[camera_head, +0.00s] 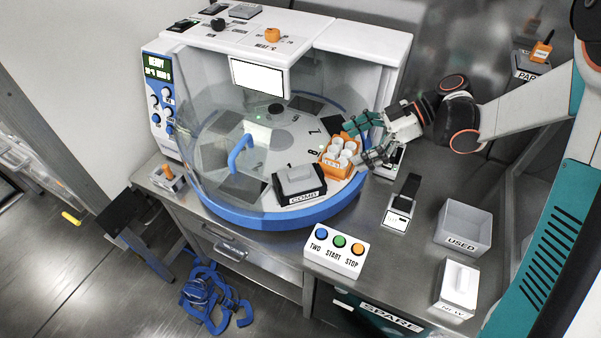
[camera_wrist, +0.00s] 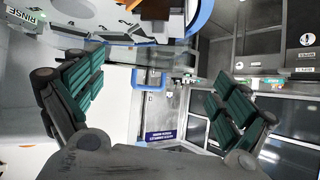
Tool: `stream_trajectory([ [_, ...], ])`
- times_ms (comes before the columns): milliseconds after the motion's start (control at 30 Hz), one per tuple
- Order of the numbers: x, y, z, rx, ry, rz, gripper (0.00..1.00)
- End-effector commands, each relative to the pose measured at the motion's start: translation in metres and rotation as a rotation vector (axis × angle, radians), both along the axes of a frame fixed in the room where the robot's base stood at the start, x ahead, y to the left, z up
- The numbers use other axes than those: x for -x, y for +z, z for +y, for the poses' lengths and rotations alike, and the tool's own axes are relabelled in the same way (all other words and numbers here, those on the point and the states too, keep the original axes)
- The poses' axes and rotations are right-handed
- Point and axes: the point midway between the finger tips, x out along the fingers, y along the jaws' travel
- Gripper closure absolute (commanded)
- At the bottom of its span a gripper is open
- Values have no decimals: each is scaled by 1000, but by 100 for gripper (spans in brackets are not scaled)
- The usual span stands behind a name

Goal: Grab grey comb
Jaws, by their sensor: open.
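The grey comb (camera_head: 300,174) sits in a black holder labelled COMB (camera_head: 305,197) on the front part of the machine's round turntable, in the head view. My gripper (camera_head: 362,139) is open, with green-padded fingers, to the right of the comb and above the right edge of the turntable, beside an orange rack. Its two fingers also show in the wrist view (camera_wrist: 158,105), spread wide with nothing between them. I cannot make out the comb in the wrist view.
The orange rack (camera_head: 328,168) with several white vials stands between the comb and my gripper. A clear curved cover (camera_head: 215,150) with a blue handle is at the left. A button box (camera_head: 337,252), USED bin (camera_head: 463,228) and white container (camera_head: 459,285) stand on the steel bench.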

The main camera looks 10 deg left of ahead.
Motion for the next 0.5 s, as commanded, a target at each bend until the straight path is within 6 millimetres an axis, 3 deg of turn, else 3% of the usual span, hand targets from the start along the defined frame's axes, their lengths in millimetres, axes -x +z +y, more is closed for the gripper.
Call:
stream_trajectory([
  [267, -4, -17, 4, -88, 97, -67, 5],
  [500, 6, -39, 39, -89, 101, -69, 5],
])
